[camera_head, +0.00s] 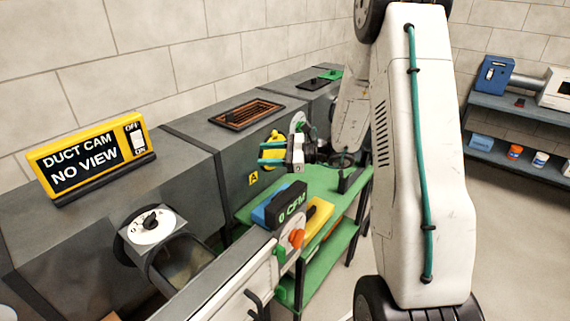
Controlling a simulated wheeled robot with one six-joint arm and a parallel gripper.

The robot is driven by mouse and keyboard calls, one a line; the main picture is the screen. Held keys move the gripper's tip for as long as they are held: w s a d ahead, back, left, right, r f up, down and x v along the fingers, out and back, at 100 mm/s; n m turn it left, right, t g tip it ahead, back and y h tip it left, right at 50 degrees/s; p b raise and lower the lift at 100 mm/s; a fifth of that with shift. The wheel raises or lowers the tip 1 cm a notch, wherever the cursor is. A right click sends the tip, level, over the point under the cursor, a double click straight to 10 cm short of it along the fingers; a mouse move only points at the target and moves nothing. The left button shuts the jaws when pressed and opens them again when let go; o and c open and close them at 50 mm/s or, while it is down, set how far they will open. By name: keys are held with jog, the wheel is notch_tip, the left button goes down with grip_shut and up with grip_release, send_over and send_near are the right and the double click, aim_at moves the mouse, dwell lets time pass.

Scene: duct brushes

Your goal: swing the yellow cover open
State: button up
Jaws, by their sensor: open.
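The yellow cover (276,135) is on the front side of the grey duct, above the green bench. It is small here and partly hidden behind my gripper. My gripper (263,153) has two teal fingers, one above the other, pointing left. They are apart, in front of the cover in the picture. I cannot tell whether they touch it. A yellow label marked A (253,178) is on the duct just left of the cover.
A green bench (328,179) stands below, with a black "0 CFM" display (290,203) at its front. A yellow "DUCT CAM NO VIEW" sign (88,155) sits on the duct at left. Shelves (530,108) stand at right, with open floor before them.

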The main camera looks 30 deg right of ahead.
aim_at(278, 153)
jog(key=w+d+f+m+t+h, duration=0.3)
jog(key=d+f+m+t+h, duration=0.5)
jog(key=d+f, duration=0.55)
jog(key=w+a+m+g+y, duration=0.1)
jog(key=w, duration=0.5)
jog(key=shift+w+a+m+g, duration=0.15)
jog(key=shift+w+m+g, duration=0.15)
jog(key=shift+w, duration=0.1)
jog(key=shift+r, duration=0.1)
grip_shut()
